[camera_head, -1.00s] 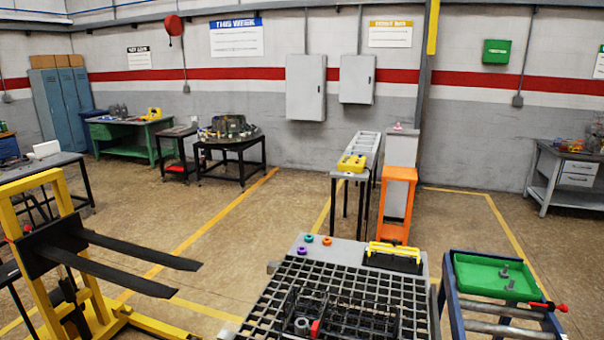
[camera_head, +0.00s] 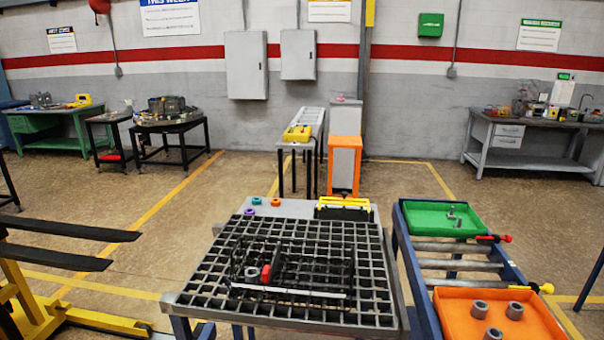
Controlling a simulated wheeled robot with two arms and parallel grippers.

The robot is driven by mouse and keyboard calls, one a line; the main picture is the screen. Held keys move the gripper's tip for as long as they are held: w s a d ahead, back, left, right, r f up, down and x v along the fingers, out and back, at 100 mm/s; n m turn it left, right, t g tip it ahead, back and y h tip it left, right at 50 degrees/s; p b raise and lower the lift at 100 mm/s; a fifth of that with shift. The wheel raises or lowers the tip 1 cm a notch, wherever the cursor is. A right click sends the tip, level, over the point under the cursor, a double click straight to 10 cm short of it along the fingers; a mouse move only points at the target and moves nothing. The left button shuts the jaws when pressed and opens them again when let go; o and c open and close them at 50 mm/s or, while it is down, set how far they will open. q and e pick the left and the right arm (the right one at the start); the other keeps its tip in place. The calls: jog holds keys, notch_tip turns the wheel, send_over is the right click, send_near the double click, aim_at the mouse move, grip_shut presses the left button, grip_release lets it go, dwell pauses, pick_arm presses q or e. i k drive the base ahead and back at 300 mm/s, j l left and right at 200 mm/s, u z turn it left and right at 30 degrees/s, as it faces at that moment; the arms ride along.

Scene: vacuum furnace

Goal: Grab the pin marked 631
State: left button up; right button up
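No marking 631 can be read in the head view. Small grey metal pieces (camera_head: 453,212) are in the green tray (camera_head: 428,219) at the right; they may be pins, but they are too small to tell. Neither of my grippers is in view.
A black grid table (camera_head: 199,290) with a wire basket (camera_head: 343,268) is in front. The orange tray (camera_head: 457,323) at the right holds grey rings. A yellow forklift (camera_head: 40,315) stands at the left, its black forks (camera_head: 70,227) sticking out. Floor is clear behind the forks.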

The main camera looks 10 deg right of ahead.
aim_at(450, 216)
jog(key=k+z, duration=0.1)
jog(key=k, duration=0.55)
jog(key=z, duration=2.3)
jog(key=i+l+z, duration=0.2)
jog(key=i+z, duration=1.05)
jog(key=i+u, duration=0.2)
jog(key=i, duration=0.45)
jog(key=i+l+u, duration=0.15)
jog(key=i, duration=0.5)
jog(key=i+j+u, duration=0.1)
jog(key=u, duration=0.3)
jog(key=i+u, duration=0.55)
jog(key=u, duration=0.2)
jog(key=i+l+u, duration=0.15)
jog(key=u, duration=0.25)
jog(key=i+j+u, duration=0.1)
jog(key=i+u, duration=0.95)
jog(key=i+z, duration=0.1)
jog(key=i, duration=0.5)
jog(key=i+j+z, duration=0.15)
jog(key=i, duration=0.5)
jog(key=i+j+z, duration=0.1)
jog(key=i, duration=0.5)
jog(key=i+l+u, duration=0.1)
jog(key=i+u, duration=0.25)
jog(key=i+l+u, duration=0.2)
jog(key=i+u, duration=0.15)
jog(key=i+l+u, duration=0.4)
jog(key=k+j, duration=0.1)
